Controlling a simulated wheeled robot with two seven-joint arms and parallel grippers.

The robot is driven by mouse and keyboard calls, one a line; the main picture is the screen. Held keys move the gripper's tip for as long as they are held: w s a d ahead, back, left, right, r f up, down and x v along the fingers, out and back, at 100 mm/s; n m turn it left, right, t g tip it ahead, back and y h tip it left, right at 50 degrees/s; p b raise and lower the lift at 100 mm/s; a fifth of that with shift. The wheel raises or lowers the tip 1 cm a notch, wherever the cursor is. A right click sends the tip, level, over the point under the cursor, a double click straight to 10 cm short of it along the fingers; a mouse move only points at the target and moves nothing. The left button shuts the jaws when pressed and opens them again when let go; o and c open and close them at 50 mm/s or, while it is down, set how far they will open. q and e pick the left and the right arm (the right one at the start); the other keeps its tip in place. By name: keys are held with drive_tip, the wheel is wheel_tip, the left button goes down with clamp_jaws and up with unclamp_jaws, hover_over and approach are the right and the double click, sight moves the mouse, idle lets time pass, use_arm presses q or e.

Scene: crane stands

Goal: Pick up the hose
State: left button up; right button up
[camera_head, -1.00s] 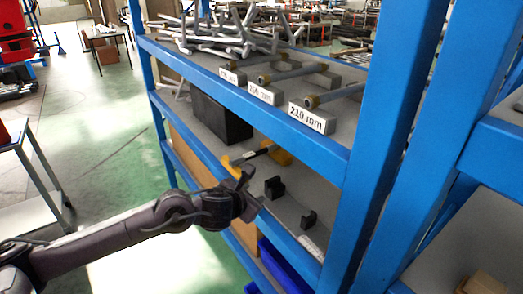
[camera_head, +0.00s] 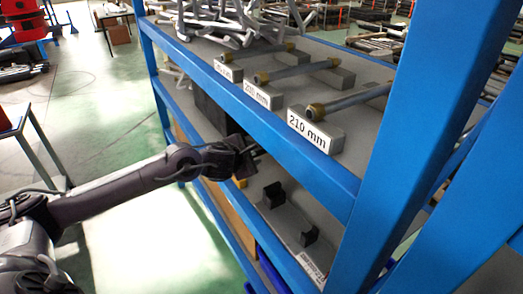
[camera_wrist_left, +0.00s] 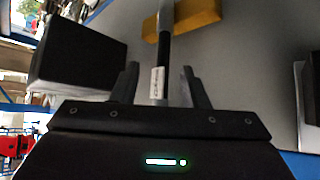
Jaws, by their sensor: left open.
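In the left wrist view, a thin hose (camera_wrist_left: 164,50), black with a silver part and a white label, runs between the fingers of my left gripper (camera_wrist_left: 163,85). Its far part lies over a yellow block (camera_wrist_left: 200,18) on the grey shelf. The fingers are open, one on each side of it; I cannot tell whether either touches it. In the head view my left gripper (camera_head: 250,155) is at the front of the middle shelf and hides most of the hose. A bit of the yellow block (camera_head: 241,182) shows below it. My right gripper is not in view.
A dark box (camera_wrist_left: 82,45) stands left of the hose. Two black holders (camera_head: 273,195) sit to the right. Labelled grey tubes (camera_head: 355,100) lie on the top shelf.

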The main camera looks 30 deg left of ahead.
sight(263, 151)
use_arm(q)
drive_tip(key=x, duration=0.1)
drive_tip(key=p+x, duration=0.1)
drive_tip(key=x, duration=0.3)
drive_tip(key=shift+w+d+f, duration=0.15)
drive_tip(key=shift+w+d, duration=0.05)
drive_tip(key=shift+d, duration=0.2)
clamp_jaws()
